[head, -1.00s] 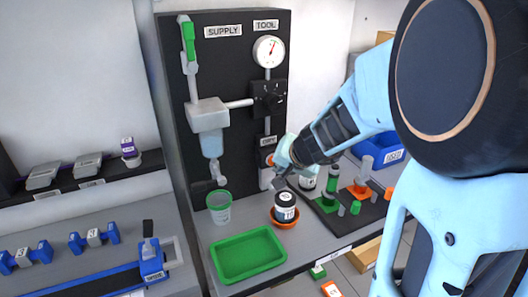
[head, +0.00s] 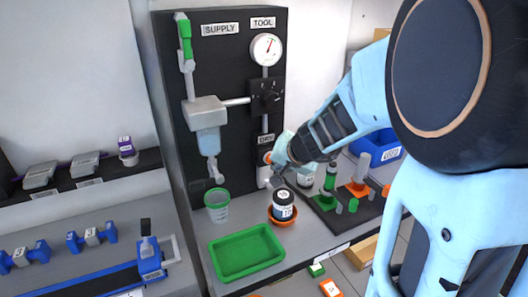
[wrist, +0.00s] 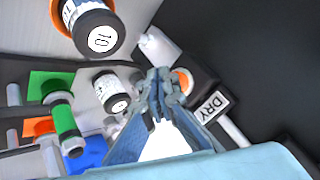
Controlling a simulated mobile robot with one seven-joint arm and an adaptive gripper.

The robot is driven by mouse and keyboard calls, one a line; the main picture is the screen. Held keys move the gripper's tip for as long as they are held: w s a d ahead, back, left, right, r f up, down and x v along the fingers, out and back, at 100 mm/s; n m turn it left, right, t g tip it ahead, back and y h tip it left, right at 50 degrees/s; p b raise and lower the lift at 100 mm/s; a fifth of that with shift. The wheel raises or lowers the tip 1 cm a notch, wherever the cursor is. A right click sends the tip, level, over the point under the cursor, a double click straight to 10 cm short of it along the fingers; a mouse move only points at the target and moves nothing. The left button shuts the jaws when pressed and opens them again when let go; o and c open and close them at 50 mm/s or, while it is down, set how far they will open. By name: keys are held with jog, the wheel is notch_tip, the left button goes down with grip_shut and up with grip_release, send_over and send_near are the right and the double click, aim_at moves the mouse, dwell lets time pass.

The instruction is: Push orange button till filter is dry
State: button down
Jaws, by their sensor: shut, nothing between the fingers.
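The orange button (head: 268,157) is on the dark panel, under the DRY label (head: 265,138). My gripper (wrist: 162,78) is shut and empty. In the head view my gripper (head: 272,170) is close in front of the button; I cannot tell whether it touches. A white fitting (head: 264,178) is below the button; it also shows in the wrist view (wrist: 160,46). I cannot tell which part is the filter or whether it is wet.
A black-capped jar (head: 283,205) stands in an orange dish below my gripper. A green tray (head: 246,252) and a green-rimmed cup (head: 217,205) are to the left. A gauge (head: 267,49) and black valve (head: 266,97) are above.

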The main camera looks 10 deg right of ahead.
jog(key=shift+w, duration=0.15)
jog(key=shift+w+a, duration=0.15)
jog(key=shift+w, duration=0.15)
jog(key=shift+w+a, duration=0.1)
jog(key=shift+w, duration=0.3)
dwell(1.0)
jog(key=shift+s, duration=0.1)
jog(key=shift+s+d+b, duration=0.25)
jog(key=shift+s+b, duration=0.15)
jog(key=shift+s, duration=0.35)
jog(key=shift+s+d+b, duration=0.2)
jog(key=shift+s+b, duration=0.1)
jog(key=shift+s, duration=0.5)
jog(key=shift+s+d+b, duration=0.25)
jog(key=shift+s, duration=0.55)
jog(key=shift+s+d+b, duration=0.2)
jog(key=shift+s+b, duration=0.1)
jog(key=shift+s, duration=0.5)
